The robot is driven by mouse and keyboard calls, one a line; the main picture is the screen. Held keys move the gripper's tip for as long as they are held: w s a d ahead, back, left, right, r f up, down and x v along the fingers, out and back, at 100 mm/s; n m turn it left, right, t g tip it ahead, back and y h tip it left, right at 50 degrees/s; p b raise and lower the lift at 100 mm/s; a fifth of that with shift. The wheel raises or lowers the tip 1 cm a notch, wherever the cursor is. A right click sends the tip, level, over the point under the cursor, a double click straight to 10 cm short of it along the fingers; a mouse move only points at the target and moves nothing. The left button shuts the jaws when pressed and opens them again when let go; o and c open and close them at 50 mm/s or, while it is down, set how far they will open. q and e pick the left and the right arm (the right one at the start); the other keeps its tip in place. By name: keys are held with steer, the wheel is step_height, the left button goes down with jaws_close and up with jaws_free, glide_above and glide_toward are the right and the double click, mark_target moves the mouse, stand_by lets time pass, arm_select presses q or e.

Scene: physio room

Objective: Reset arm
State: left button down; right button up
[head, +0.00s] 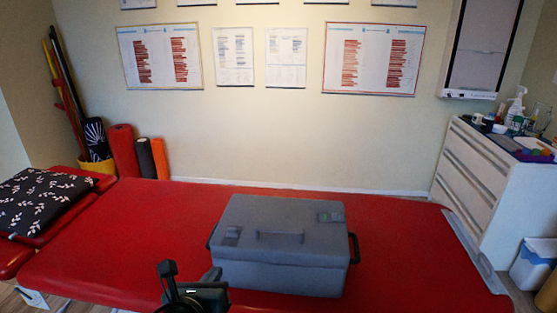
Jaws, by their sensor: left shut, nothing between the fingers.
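My left gripper (192,285) shows at the bottom edge, left of centre, dark and shut with nothing in it. It is in front of the near left corner of a closed grey case (285,270) and overlaps the red treatment table in the picture. I cannot tell whether it touches the case. My right gripper is out of view.
The grey case sits on the red treatment table (120,225), whose left part is clear. A patterned black cushion (45,200) lies at the left. A white drawer cabinet (480,180) with bottles on top stands at the right. Foam rollers (123,150) stand by the wall.

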arm_select(q)
steer(key=s+d+f+n+g+h+p, duration=0.1)
steer(key=s+f+n, duration=0.5)
steer(key=n, duration=0.9)
steer(key=s+d+f+n+g+h+p, duration=0.1)
steer(key=s+d+f+n+g, duration=0.1)
steer(key=s+f+n, duration=0.5)
steer(key=s+n, duration=0.5)
steer(key=n, duration=0.4)
steer(key=shift+f+n, duration=0.3)
